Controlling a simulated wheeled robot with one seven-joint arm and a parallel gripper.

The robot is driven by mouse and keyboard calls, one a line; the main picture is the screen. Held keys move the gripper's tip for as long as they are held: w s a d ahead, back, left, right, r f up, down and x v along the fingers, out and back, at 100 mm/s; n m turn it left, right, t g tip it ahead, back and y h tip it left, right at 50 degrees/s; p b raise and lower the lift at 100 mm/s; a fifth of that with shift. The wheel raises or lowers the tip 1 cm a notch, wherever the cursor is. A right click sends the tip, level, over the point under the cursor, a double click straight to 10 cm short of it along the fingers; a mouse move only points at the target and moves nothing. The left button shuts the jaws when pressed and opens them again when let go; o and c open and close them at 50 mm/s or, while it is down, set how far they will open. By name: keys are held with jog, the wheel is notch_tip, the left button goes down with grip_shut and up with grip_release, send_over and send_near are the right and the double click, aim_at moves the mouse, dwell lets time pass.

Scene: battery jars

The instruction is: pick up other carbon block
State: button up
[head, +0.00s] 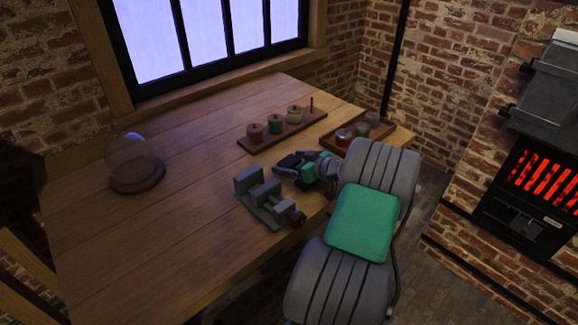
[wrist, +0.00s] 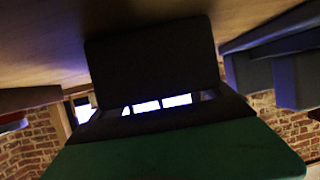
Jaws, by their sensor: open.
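A dark block (head: 289,161), by its look a carbon block, is at the table's right part, in front of my gripper (head: 298,164). Whether the block rests on the table is hard to tell. I cannot make out a second carbon block.
A grey vise-like clamp (head: 268,205) stands close in front of my gripper. A wooden rack (head: 285,133) with several jars lies behind it. A tray (head: 385,128) with jars is at the back right. A glass dome (head: 134,160) stands at the left. The table's left middle is clear.

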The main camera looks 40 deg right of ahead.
jog(key=c, duration=1.5)
jog(key=shift+c, duration=0.9)
jog(key=shift+r, duration=0.15)
